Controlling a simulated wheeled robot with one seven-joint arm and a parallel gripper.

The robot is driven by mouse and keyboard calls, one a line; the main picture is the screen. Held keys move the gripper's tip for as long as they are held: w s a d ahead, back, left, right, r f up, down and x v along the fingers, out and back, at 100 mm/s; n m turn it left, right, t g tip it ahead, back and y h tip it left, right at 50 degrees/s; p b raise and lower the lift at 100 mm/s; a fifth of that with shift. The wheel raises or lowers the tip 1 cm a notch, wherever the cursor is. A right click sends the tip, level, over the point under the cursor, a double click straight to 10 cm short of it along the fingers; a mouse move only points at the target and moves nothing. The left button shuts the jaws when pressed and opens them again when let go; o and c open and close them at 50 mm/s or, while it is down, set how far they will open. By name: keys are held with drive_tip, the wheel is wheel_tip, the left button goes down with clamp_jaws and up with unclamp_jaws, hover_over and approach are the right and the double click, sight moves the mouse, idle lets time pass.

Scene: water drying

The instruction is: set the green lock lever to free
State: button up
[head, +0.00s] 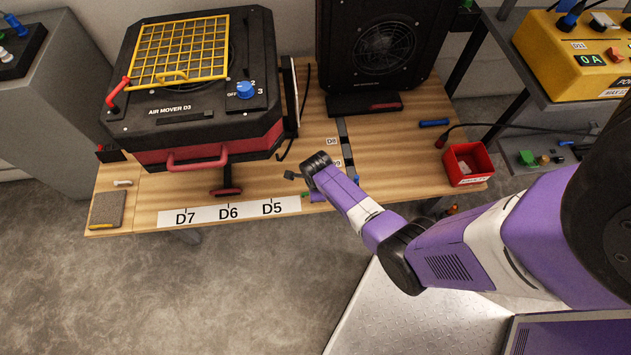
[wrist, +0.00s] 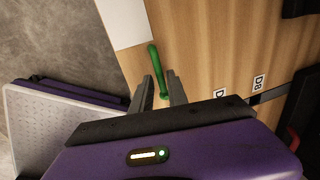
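The green lock lever (wrist: 153,57) lies over the wooden tabletop in the wrist view. Its thicker end is toward the top and its stem runs down between my fingers. My gripper (wrist: 163,82) is open, with one dark finger on each side of the lever's lower part. A gap seems to show on both sides, but contact is hard to tell. In the head view my wrist is at the bench's front edge, right of the label D5, and the lever is mostly hidden there. No free or locked marking can be read.
The black and red air mover D3 (head: 190,90) stands left on the bench, with a yellow grille (head: 178,50). A second black fan (head: 385,50) stands behind. A red bin (head: 467,163) is at the right. A white label strip (head: 230,212) runs along the front edge.

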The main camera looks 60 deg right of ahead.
drive_tip(key=shift+o, duration=0.8)
wheel_tip(320, 180, up, 8)
drive_tip(key=a+p, duration=0.1)
drive_tip(key=shift+s+a+f+p, duration=0.15)
drive_tip(key=shift+s+f+p, duration=0.05)
drive_tip(key=shift+s+p, duration=0.25)
drive_tip(key=shift+s, duration=0.1)
